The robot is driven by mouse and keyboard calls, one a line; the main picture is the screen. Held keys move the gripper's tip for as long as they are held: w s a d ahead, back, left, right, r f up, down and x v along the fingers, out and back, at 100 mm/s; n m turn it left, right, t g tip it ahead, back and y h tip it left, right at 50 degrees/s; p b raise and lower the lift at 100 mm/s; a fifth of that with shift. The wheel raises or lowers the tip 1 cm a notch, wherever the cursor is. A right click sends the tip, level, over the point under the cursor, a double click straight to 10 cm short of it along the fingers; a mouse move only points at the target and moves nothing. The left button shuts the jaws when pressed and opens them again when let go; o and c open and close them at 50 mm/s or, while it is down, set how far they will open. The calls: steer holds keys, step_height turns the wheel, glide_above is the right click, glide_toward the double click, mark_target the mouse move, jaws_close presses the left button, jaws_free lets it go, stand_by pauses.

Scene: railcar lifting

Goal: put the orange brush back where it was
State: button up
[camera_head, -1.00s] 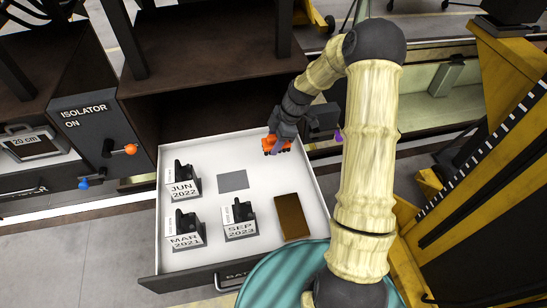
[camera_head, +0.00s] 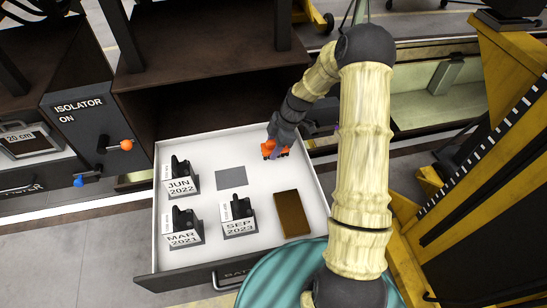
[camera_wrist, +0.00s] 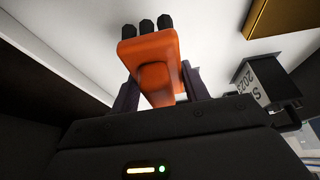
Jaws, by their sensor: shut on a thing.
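The orange brush (camera_head: 272,149) is in my gripper (camera_head: 277,148), over the far right part of the open white drawer (camera_head: 205,259). In the wrist view the brush (camera_wrist: 152,60) shows an orange body with black bristle tufts at its far end. My gripper (camera_wrist: 152,98) has a finger on each side of it and is shut on it. The brush is low over the drawer floor; I cannot tell whether it touches. A bare grey square (camera_head: 231,178) lies on the drawer floor to the left of the brush.
Black devices on labelled blocks stand in the drawer: JUN 2022 (camera_head: 181,187), MAR 2021 (camera_head: 184,239) and SEP 2023 (camera_head: 238,228). A brown block (camera_head: 292,214) lies at the right. The isolator panel (camera_head: 85,125) with orange and blue knobs is left of the drawer.

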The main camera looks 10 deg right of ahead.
mark_target(273, 162)
steer(key=shift+r, duration=0.1)
step_height(273, 162, down, 4)
steer(key=shift+s+f+b, duration=0.15)
steer(key=shift+b, duration=0.85)
steer(key=shift+w+f, duration=0.2)
steer(key=shift+f, duration=0.25)
steer(key=shift+s+d+r, duration=0.1)
steer(key=shift+s+r, duration=0.05)
steer(key=shift+s, duration=0.05)
steer(key=shift+f, duration=0.2)
steer(key=o, duration=1)
steer(key=shift+o, duration=0.2)
steer(key=shift+r, duration=0.15)
